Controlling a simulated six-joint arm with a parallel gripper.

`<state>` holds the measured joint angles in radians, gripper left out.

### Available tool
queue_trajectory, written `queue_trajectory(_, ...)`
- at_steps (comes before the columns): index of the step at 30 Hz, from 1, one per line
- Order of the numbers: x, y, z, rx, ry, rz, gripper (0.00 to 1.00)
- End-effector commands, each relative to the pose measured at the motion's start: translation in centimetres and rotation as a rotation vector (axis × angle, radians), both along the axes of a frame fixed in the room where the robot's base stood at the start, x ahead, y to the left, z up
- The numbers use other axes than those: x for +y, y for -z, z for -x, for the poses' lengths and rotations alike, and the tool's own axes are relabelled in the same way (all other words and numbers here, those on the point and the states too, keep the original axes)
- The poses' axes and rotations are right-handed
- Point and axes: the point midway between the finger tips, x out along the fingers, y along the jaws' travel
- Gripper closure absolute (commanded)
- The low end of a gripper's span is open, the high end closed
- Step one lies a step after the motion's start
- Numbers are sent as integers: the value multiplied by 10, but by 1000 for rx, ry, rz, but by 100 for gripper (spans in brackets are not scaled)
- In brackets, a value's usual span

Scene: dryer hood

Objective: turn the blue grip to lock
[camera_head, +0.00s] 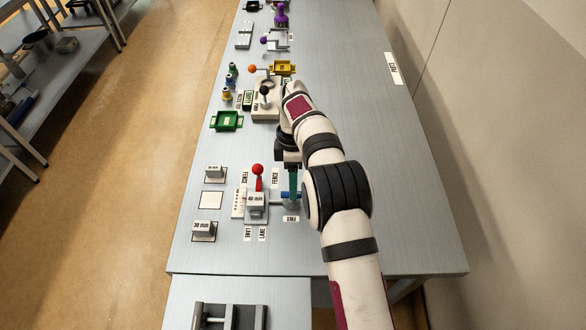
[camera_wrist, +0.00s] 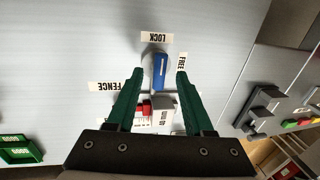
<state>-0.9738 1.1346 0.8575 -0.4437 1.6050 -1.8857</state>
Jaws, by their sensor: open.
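The blue grip (camera_wrist: 160,71) stands between the two green fingers of my gripper (camera_wrist: 160,74) in the wrist view. The fingers are open, with a visible gap on each side of the grip. The grip's long side runs up the picture, its upper end towards the LOCK label (camera_wrist: 156,37). The FREE label (camera_wrist: 181,62) is at its upper right, partly covered by a finger. In the head view my gripper (camera_head: 292,198) points down over the grip (camera_head: 286,195), which is partly hidden. The FREE label (camera_head: 290,218) shows just below; the LOCK label is hidden there.
The fence fixture with a red-knobbed lever (camera_head: 257,170) and a 40 mm block (camera_head: 256,199) stands just left of my gripper. A 30 mm block (camera_head: 203,228) is farther left. A green tray (camera_head: 226,121) lies behind. The table's right side is clear.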

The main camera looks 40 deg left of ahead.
Motion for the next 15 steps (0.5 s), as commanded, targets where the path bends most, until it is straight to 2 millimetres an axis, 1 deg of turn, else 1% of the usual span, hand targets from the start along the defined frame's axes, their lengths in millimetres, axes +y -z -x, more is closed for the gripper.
queue_trajectory(6,11,-64,-10,-5,1,-6,48)
queue_trajectory(8,13,-81,-12,-5,1,-6,48)
queue_trajectory(12,14,-93,-14,-3,-4,0,48)
queue_trajectory(15,14,-98,-14,-1,-2,-2,48)
